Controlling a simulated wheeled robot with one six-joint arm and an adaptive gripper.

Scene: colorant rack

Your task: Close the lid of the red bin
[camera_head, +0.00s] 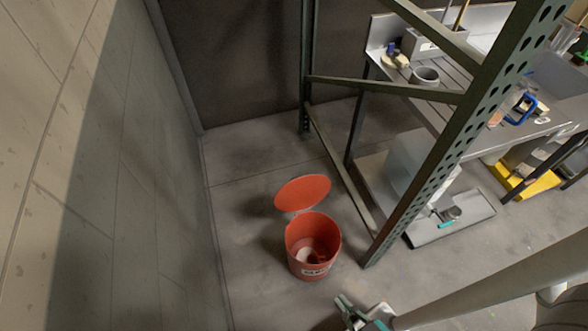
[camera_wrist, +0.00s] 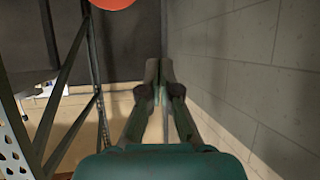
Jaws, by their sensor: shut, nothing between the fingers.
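The red bin (camera_head: 297,262) stands on the floor in the head view, with its mouth uncovered and something pale and reddish inside. Its round red lid (camera_head: 303,192) is open, raised at the far side of the rim. A red disc, apparently the lid (camera_wrist: 113,3), is cut off at the top edge of the wrist view. My gripper (camera_head: 345,301) is at the bottom of the head view, to the lower right of the bin and apart from it. In the wrist view my gripper (camera_wrist: 158,66) is shut with nothing between its fingers.
A dark green metal rack post (camera_head: 440,140) rises right of the bin, with braces behind it. A grey workbench (camera_head: 430,100) stands beyond it. A panelled wall (camera_head: 150,190) is at the left. The floor (camera_head: 245,215) left of the bin is clear.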

